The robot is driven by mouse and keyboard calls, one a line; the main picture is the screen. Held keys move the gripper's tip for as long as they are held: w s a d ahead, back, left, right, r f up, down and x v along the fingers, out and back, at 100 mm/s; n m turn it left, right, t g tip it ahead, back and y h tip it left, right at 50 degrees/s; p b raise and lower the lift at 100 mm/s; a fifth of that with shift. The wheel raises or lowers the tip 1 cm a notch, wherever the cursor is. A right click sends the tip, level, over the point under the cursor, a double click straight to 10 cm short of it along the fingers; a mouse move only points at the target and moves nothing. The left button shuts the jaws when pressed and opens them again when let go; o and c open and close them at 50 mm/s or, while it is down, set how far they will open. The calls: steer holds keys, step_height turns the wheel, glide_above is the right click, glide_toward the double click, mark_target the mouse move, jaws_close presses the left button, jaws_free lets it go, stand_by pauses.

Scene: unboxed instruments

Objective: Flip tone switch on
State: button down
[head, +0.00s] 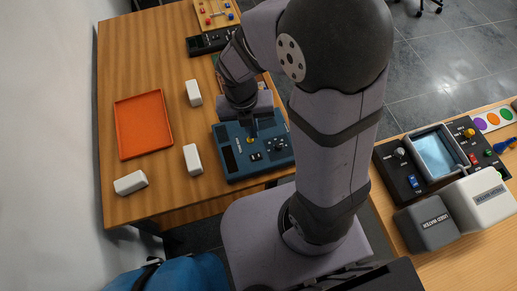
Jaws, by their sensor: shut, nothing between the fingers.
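A dark blue instrument box (232,177) with several small controls lies on the left wooden table, near its right edge. My gripper (252,131) is shut and empty, pointing down over the upper middle of this box. A small yellowish spot shows on the box just below the fingertips. I cannot tell whether the fingers touch the box. A dark knob (279,146) and a pair of small black controls (256,156) sit on its face. The labels are too small to read, so I cannot tell which control is the tone switch or how it is set. My wrist hides the box's far edge.
An orange tray (121,143) and white blocks (193,159) lie left of the box, with bare wood between. A black device (205,44) stands farther back. A right-hand table holds a black panel with a bluish screen (437,153) and a grey block (426,226).

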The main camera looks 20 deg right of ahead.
mark_target(260, 155)
steer(key=n, duration=0.3)
steer(key=shift+f, duration=0.1)
stand_by(0.4)
steer(key=f, duration=0.4)
steer(key=d+f+b, duration=0.1)
steer(key=f, duration=0.8)
steer(key=shift+d+f, duration=0.3)
steer(key=shift+f, duration=0.1)
